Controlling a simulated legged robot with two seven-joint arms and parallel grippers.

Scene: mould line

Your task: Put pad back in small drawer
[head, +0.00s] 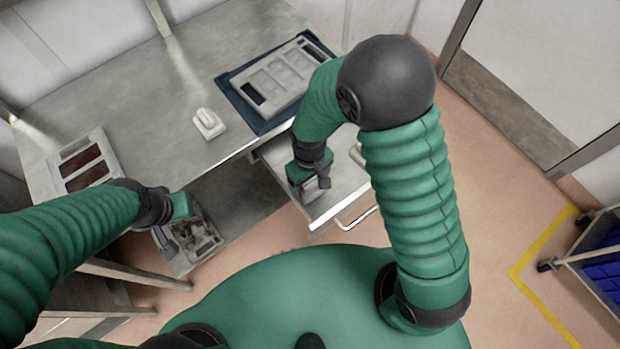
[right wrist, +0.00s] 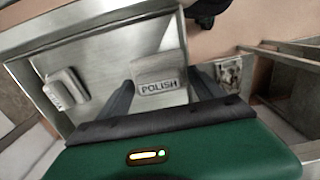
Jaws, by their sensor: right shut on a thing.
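The small drawer (head: 336,203) is pulled out under the table, and its metal floor (right wrist: 112,62) fills the left of the right wrist view. My right gripper (head: 311,190) reaches down into it. In the right wrist view its two fingers (right wrist: 162,92) are shut on a pale pad (right wrist: 158,74) marked POLISH. The pad is over the drawer floor; I cannot tell whether it touches it. A second pale block (right wrist: 66,88) with lettering lies in the drawer, partly hidden by my arm in the head view (head: 356,154). My left gripper (head: 180,208) hangs by the table's front edge; its fingers are unclear.
A white block (head: 209,124) with a raised top stands on the table (head: 125,85). A grey mould plate (head: 275,75) lies on a dark blue mat (head: 238,103). A box with brown compartments (head: 82,141) is at left. A bin of grey pieces (head: 192,240) is below the left gripper.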

